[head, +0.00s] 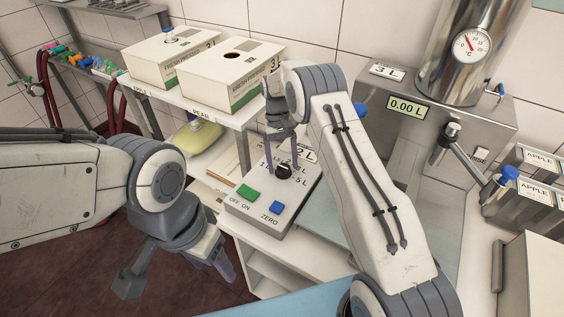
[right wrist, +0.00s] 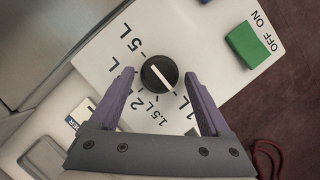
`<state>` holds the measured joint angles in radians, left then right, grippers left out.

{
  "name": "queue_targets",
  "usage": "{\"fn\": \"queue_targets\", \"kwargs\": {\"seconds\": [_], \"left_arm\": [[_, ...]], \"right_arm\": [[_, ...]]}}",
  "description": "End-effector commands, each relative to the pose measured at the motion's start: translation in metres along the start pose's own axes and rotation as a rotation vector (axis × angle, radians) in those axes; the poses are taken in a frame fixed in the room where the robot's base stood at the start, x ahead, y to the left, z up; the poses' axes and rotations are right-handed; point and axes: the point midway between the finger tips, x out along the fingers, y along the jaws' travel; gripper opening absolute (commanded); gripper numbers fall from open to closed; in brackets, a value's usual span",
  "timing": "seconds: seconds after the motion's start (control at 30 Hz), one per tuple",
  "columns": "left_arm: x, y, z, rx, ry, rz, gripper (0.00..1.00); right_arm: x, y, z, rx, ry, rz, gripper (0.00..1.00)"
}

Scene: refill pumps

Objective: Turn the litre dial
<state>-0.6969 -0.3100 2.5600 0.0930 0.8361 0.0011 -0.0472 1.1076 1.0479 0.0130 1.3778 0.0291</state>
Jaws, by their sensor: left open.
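The litre dial is a black round knob (head: 284,171) with a white pointer line, on a light grey control box (head: 262,228). In the right wrist view the knob (right wrist: 159,73) is ringed by litre marks; its line runs slantwise, and I cannot tell which end points. My right gripper (head: 281,168) reaches down over the box. In the right wrist view its purple fingertips (right wrist: 160,74) stand on either side of the knob, apart from it, open. My left gripper (head: 178,274) hangs open and empty, left of and below the box, over the floor.
The box also carries a green OFF/ON switch (head: 247,193) and a blue ZERO button (head: 277,208). A steel machine (head: 440,120) behind shows 0.00 L on its display (head: 408,108) beside a 3 L card (head: 387,71). Cartons (head: 232,78) stand on a shelf at the back left.

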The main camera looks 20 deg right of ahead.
Motion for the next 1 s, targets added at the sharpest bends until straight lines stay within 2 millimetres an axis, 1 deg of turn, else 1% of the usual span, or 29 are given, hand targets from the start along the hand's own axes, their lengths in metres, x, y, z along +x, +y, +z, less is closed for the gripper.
{"fn": "queue_targets", "kwargs": {"seconds": [0.17, 0.3, 0.37, 0.57, 0.7, 0.8, 1.0], "left_arm": [[0.0, 0.0, 0.0, 0.0, 0.0, 0.0, 0.6], [0.004, 0.0, 0.0, 0.0, 0.0, 0.0, 0.6], [0.007, -0.001, 0.0, 0.0, 0.0, 0.0, 0.6], [0.018, -0.001, 0.001, 0.001, 0.0, 0.0, 0.6], [0.019, -0.001, 0.001, 0.001, 0.0, 0.0, 0.6], [0.015, -0.001, 0.001, 0.001, 0.0, 0.0, 0.6], [0.013, -0.001, 0.001, 0.001, 0.0, 0.0, 0.6]], "right_arm": [[0.0, 0.0, 0.0, 0.001, 0.0, -0.001, 0.81], [-0.007, 0.0, -0.001, 0.001, 0.002, -0.001, 0.81], [-0.015, 0.0, -0.002, 0.001, 0.004, -0.001, 0.81], [-0.054, 0.0, -0.002, 0.001, 0.006, -0.001, 0.81], [-0.077, 0.0, -0.002, 0.001, 0.005, -0.001, 0.81], [-0.088, 0.0, -0.001, 0.001, 0.002, 0.0, 0.81], [-0.101, 0.0, 0.0, 0.001, 0.0, 0.0, 0.81]]}}
